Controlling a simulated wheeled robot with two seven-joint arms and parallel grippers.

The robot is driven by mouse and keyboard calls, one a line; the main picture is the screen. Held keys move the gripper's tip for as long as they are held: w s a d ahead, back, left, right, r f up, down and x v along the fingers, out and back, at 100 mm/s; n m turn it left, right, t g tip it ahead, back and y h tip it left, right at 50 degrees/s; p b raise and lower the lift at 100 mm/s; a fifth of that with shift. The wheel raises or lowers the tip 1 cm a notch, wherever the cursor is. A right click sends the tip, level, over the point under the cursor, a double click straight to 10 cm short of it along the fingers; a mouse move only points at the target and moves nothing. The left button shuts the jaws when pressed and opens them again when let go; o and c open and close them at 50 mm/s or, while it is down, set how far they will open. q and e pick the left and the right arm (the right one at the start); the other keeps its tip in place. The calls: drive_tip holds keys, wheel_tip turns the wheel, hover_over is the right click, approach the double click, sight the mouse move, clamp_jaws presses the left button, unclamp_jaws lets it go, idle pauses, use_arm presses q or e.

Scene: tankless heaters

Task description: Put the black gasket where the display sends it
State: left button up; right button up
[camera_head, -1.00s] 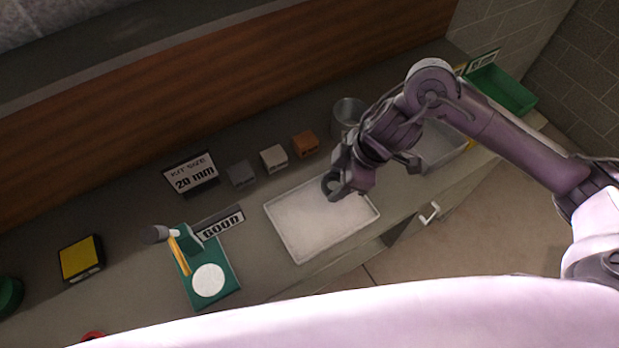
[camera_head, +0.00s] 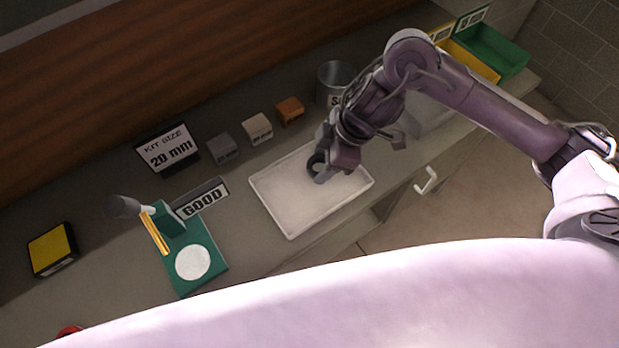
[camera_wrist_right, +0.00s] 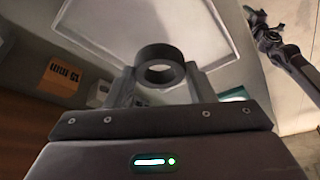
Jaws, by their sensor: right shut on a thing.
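My right gripper (camera_head: 322,172) is shut on the black gasket (camera_head: 313,160), a thick ring. It hangs over the back right part of the white tray (camera_head: 270,208). In the right wrist view the gasket (camera_wrist_right: 143,72) sits between the two fingers, its hole facing the camera. A display card (camera_head: 168,148) reads "KIT SIZE 20 mm".
Grey (camera_head: 222,148), white (camera_head: 257,128) and orange (camera_head: 290,110) blocks stand behind the tray; the orange one reads "15 mm" in the wrist view. A metal bucket (camera_head: 335,78) is behind the gripper. Yellow (camera_head: 470,62) and green (camera_head: 497,50) bins stand far right. A yellow-topped box (camera_head: 50,248) is left.

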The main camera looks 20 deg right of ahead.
drive_tip(key=o, duration=1.1)
drive_tip(key=p+v, duration=0.1)
drive_tip(key=v, duration=0.6)
drive_tip(key=shift+d+r, duration=0.15)
drive_tip(key=shift+r, duration=0.2)
drive_tip(key=shift+s, duration=0.1)
